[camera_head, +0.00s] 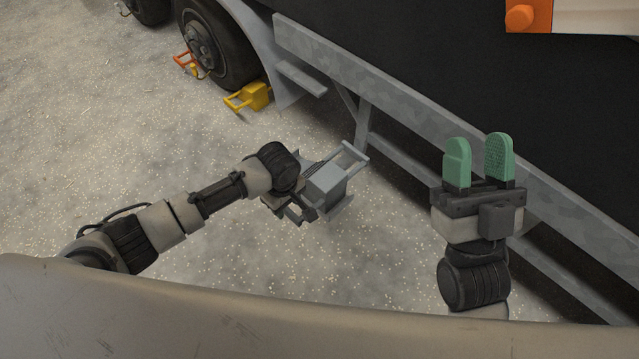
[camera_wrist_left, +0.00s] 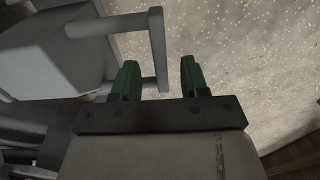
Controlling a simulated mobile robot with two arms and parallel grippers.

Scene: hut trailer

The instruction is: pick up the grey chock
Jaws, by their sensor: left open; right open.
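The grey chock (camera_head: 326,184) has a blocky body and a tubular loop handle. It is near the middle of the head view, beside the trailer's side rail. My left gripper (camera_wrist_left: 160,78) is open, with its green fingers at the handle. In the left wrist view, the end bar of the chock's handle (camera_wrist_left: 158,40) shows between the two fingers, apart from both. Whether it is at fingertip depth, I cannot tell. In the head view, the left fingers are hidden at the chock. My right gripper (camera_head: 478,162) is open and empty, fingers pointing up the picture.
The trailer's grey side rail (camera_head: 420,112) runs diagonally on the right, close to the chock and my right gripper. A yellow chock (camera_head: 256,96) and an orange-red one (camera_head: 183,64) are by the wheel (camera_head: 215,45). The speckled ground (camera_head: 110,130) at left is clear.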

